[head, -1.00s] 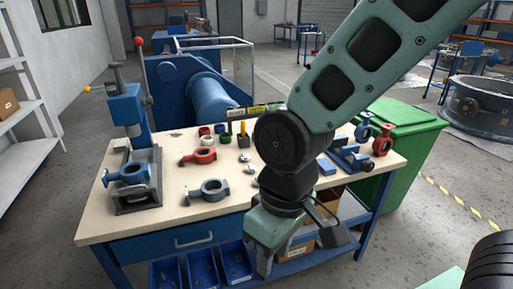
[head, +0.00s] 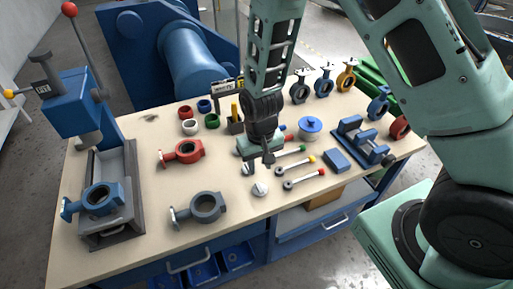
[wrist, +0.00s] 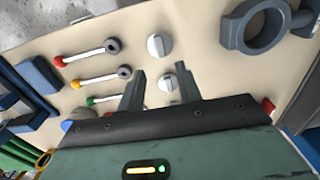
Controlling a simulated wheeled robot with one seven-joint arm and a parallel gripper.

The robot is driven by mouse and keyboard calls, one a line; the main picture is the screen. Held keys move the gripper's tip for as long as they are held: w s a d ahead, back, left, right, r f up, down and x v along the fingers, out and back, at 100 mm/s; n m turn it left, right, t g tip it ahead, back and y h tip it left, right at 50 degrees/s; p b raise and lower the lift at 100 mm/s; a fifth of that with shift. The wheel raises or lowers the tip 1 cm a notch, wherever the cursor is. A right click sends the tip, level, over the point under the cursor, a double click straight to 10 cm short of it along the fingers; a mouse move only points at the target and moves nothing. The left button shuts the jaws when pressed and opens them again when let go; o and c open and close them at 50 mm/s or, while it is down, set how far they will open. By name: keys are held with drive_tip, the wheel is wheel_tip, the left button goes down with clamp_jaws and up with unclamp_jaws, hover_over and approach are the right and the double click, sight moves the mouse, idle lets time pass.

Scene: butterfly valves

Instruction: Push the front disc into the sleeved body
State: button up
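The front disc (head: 260,188), small and pale grey, lies flat near the table's front edge; it also shows in the wrist view (wrist: 159,45). Behind it is another pale disc (wrist: 168,82). My gripper (head: 268,160) hangs over the table behind the front disc. In the wrist view my gripper (wrist: 161,76) is open, fingers apart, with nothing held; the second disc shows between the fingers. A blue ring body (head: 101,200) sits in the press at left. A red body (head: 183,153) and a grey body (head: 207,207) lie on the table. I cannot tell which body is sleeved.
Coloured sleeves (head: 190,127) stand near the table's back. Stems with coloured tips (head: 303,178) lie right of the discs. A blue fixture (head: 361,143) and several upright valves (head: 323,84) stand at right. The press (head: 70,105) rises at left. Bare tabletop lies between grey body and discs.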

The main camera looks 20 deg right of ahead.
sight(260, 187)
drive_tip(key=shift+f+b, duration=3.45)
drive_tip(key=shift+f, duration=1.05)
clamp_jaws()
drive_tip(key=shift+r+p, duration=1.4)
drive_tip(key=shift+r, duration=0.15)
